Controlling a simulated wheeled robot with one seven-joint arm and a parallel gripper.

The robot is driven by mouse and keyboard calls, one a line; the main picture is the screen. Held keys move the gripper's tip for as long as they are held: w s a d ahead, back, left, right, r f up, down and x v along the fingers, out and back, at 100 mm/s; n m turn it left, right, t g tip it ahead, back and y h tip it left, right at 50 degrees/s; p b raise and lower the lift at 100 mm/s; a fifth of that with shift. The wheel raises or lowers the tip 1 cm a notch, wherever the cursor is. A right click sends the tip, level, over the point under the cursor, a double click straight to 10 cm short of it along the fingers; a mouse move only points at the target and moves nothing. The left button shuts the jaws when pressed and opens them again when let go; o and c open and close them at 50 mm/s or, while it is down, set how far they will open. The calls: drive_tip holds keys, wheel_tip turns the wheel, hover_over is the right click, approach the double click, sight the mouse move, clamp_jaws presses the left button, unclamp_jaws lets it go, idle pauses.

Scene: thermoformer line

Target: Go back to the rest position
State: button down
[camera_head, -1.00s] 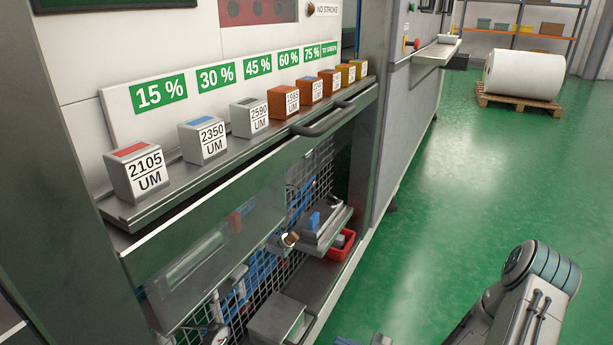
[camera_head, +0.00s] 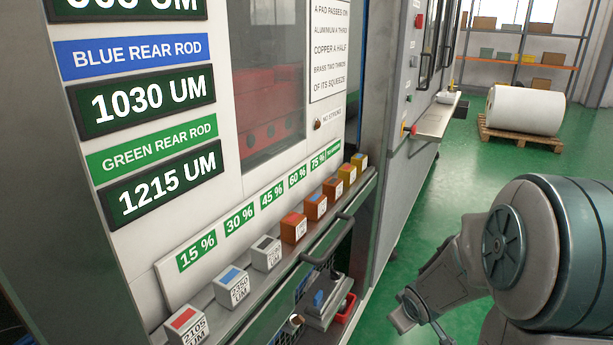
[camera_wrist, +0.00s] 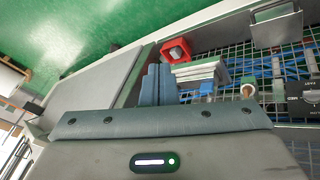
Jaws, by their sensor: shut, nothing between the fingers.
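My gripper (camera_wrist: 158,85) shows in the wrist view with its blue-grey fingers together and nothing between them. Beyond the fingertips are the machine's lower shelf and wire mesh, with no contact that I can make out. In the head view my arm is folded at the lower right, clear of the machine front; the fingertips cannot be told there.
A ledge holds several labelled blocks, among them a red-topped grey block (camera_head: 186,325) and an orange block (camera_head: 294,228). A handle (camera_head: 328,243) juts out below. A red bin (camera_wrist: 175,50) sits low. A white roll (camera_head: 525,110) lies on a pallet. Green floor is free.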

drive_tip(key=s+a+r+m+g+p, duration=0.1)
drive_tip(key=s+r+p, duration=0.3)
drive_tip(key=r, duration=0.5)
drive_tip(key=s+a+r+m+g+p, duration=0.1)
drive_tip(key=s+a+r+m+p, duration=0.2)
drive_tip(key=s+r, duration=0.4)
drive_tip(key=s+a+r+m+g+y+p, duration=0.1)
drive_tip(key=s+a+r+p, duration=0.3)
drive_tip(key=r, duration=0.7)
drive_tip(key=s+m+p, duration=0.1)
drive_tip(key=s+p, duration=0.1)
drive_tip(key=shift+s+r, duration=0.35)
